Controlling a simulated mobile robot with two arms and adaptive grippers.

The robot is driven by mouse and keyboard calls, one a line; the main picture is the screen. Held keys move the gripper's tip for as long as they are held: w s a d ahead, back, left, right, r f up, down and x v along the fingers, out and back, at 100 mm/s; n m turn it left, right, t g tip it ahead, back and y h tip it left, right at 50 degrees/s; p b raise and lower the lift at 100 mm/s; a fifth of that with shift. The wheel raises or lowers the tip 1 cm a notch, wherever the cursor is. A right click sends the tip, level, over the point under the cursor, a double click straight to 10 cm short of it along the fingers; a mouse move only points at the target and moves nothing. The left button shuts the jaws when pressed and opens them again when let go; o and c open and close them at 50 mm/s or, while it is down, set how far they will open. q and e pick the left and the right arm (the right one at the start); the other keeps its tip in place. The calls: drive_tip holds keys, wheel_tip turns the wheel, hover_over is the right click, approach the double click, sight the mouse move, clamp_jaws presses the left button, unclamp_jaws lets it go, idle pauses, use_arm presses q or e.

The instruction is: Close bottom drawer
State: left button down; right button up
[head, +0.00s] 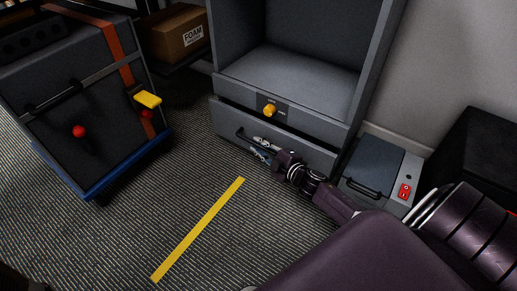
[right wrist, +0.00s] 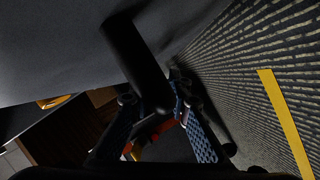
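The grey cabinet (head: 378,70) stands at the back centre in the head view. Its bottom drawer (head: 228,119) has a dark gap along the top edge and seems to stand slightly out. A black bar handle (head: 243,135) is on the drawer front; a dark bar at the grey face shows in the right wrist view (right wrist: 138,62). My right gripper (head: 263,149) is at this handle, its two fingers apart. In the right wrist view the fingers (right wrist: 158,112) are spread to either side of the bar's near end; contact is unclear. My left gripper is not in view.
A yellow knob (head: 270,110) is on the panel above the drawer. A grey box with a red switch (head: 405,191) stands right of the cabinet. A dark case on a blue base (head: 75,130) stands left. Carpet with a yellow stripe (head: 198,230) lies clear in front.

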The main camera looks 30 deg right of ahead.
sight(269, 140)
drive_tip(key=shift+w, duration=0.2)
drive_tip(key=shift+c, duration=0.4)
clamp_jaws()
drive_tip(key=d, duration=0.1)
drive_tip(key=w+d, duration=0.1)
drive_tip(key=d, duration=0.2)
drive_tip(key=shift+w, duration=0.25)
